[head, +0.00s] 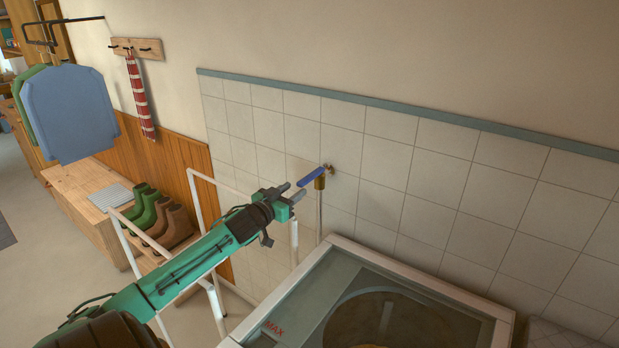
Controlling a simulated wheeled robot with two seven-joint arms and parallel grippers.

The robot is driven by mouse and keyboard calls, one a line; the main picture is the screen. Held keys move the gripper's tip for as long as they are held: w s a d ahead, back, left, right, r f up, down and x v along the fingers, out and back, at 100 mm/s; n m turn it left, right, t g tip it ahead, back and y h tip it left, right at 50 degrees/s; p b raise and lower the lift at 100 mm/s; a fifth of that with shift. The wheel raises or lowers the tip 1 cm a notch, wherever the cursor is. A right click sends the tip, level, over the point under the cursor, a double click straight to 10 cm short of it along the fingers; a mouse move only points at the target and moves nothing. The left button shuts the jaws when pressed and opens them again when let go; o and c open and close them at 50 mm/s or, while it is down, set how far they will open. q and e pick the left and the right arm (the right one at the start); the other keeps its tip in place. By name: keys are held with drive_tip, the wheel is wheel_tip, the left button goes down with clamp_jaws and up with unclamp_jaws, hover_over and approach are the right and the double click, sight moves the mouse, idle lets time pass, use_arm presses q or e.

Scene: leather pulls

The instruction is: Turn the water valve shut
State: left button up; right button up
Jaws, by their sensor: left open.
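The water valve is a brass tap with a blue lever handle (312,178) on the tiled wall. Its brass body (320,184) sits over a thin vertical pipe (319,215). The lever slants down to the left from the wall fitting. My left gripper (294,190) is open, its fingers pointing right toward the lever's free end. The fingertips are very close to the lever; I cannot tell whether they touch it. My right gripper is not in view.
A white-framed, glass-topped machine (375,255) marked MAX stands below the valve. A white pipe rack (195,205) is behind my left arm. The wall above the valve is clear.

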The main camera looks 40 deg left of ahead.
sight(309, 176)
use_arm(q)
drive_tip(key=w, duration=0.2)
drive_tip(key=w+p, duration=0.1)
drive_tip(key=w, duration=0.1)
drive_tip(key=w+p, duration=0.1)
drive_tip(key=w, duration=0.1)
drive_tip(key=shift+w+a+r, duration=0.15)
drive_tip(key=shift+a+r, duration=0.05)
drive_tip(key=shift+a, duration=0.15)
drive_tip(key=shift+w+a+f, duration=0.1)
drive_tip(key=shift+w+a, duration=0.05)
drive_tip(key=shift+w, duration=1.05)
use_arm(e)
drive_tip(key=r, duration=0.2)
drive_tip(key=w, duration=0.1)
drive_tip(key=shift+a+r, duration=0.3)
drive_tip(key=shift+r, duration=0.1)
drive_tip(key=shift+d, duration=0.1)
use_arm(q)
clamp_jaws()
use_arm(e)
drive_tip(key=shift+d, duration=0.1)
